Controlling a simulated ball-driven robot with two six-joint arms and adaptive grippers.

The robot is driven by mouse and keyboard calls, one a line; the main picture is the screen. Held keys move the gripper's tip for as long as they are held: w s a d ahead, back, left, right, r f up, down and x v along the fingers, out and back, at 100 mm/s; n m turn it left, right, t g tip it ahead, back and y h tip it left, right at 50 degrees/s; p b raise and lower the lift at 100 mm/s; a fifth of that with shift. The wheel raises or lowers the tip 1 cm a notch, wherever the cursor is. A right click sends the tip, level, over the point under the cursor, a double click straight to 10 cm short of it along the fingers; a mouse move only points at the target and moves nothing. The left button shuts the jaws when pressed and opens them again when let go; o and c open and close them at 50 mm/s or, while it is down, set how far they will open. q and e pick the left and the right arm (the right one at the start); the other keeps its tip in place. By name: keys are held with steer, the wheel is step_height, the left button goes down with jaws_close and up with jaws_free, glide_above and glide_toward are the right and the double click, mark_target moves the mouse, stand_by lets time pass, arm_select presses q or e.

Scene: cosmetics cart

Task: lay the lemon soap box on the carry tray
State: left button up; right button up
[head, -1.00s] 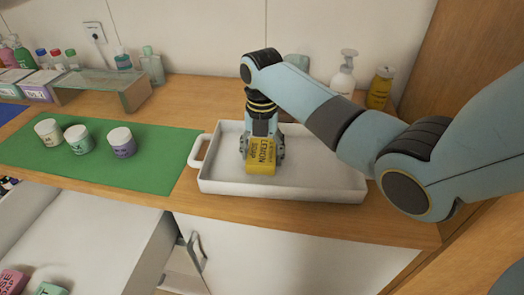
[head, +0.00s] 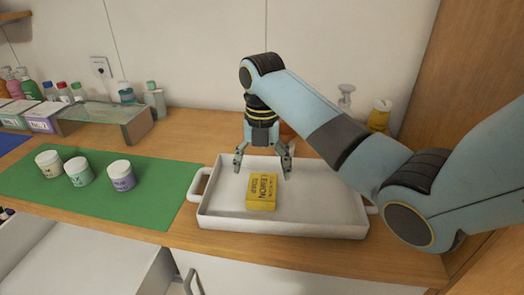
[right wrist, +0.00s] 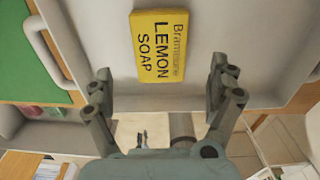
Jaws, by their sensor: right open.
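The yellow lemon soap box (head: 262,192) lies flat on the floor of the white carry tray (head: 285,227), left of the tray's middle. In the right wrist view the lemon soap box (right wrist: 159,46) shows its printed face, apart from the fingers. My right gripper (head: 263,172) is open and empty, above the tray and just behind the box in the head view. Its fingers (right wrist: 165,90) show spread in the right wrist view. My left gripper is not in view.
A green mat (head: 100,200) with three small jars (head: 79,172) is left of the tray. A glass shelf (head: 108,115) and several bottles stand behind it. A yellow bottle (head: 379,115) and a pump bottle (head: 346,97) stand behind the tray, partly hidden by my arm.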

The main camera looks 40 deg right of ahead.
mark_target(262, 186)
step_height(262, 186, up, 6)
steer(key=shift+f, duration=0.1)
stand_by(0.6)
